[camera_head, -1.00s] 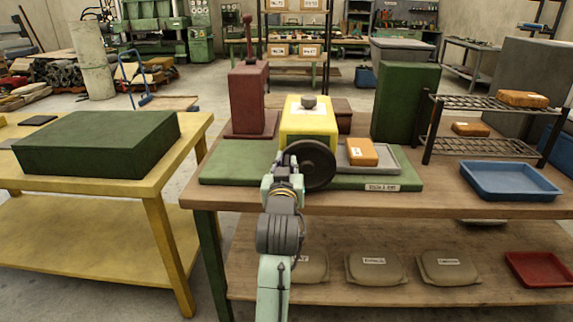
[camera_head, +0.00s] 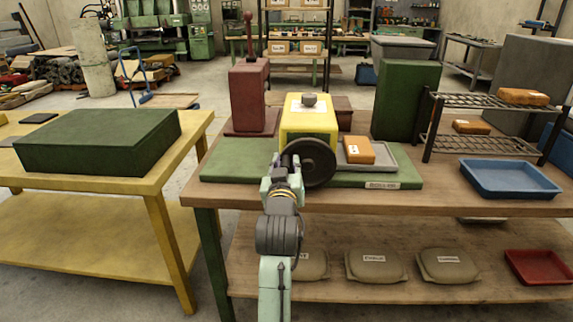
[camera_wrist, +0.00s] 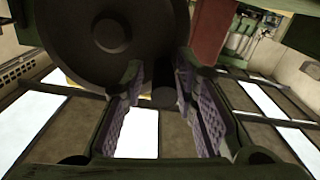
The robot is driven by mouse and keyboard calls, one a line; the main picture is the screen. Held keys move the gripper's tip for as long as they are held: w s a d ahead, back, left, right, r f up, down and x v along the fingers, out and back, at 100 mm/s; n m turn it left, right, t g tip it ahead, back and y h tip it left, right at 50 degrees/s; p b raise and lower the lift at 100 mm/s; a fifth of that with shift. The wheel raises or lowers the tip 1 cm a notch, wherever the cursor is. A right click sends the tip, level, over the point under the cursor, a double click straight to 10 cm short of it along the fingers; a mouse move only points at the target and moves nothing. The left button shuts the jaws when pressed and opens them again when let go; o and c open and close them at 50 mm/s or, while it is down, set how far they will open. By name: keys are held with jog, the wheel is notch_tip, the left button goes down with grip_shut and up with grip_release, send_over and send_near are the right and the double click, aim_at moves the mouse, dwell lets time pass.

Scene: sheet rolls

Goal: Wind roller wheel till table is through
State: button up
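A yellow roller machine (camera_head: 308,122) with a grey knob on top stands on a green base plate (camera_head: 232,163) in the head view. Its black hand wheel (camera_head: 318,165) faces me. My gripper (camera_head: 280,163) is at the wheel's left edge. In the wrist view the wheel (camera_wrist: 108,35) fills the upper left. My gripper (camera_wrist: 160,78) shows there with its purple-padded fingers apart. A dark round peg (camera_wrist: 164,97) shows in the gap between them; I cannot tell whether the pads touch it. A grey flat tray (camera_head: 384,160) bearing an orange block (camera_head: 358,150) lies right of the machine.
The machine stands on a wooden workbench (camera_head: 440,205). A red lever press (camera_head: 249,95) and a green block (camera_head: 405,100) stand behind. A wire rack (camera_head: 475,148) and a blue tray (camera_head: 510,179) are to the right. A yellow table (camera_head: 160,185) stands left, across a gap.

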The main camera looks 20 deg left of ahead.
jog(key=shift+s+a, duration=0.1)
jog(key=shift+a, duration=0.05)
jog(key=v, duration=0.7)
jog(key=shift+s, duration=0.25)
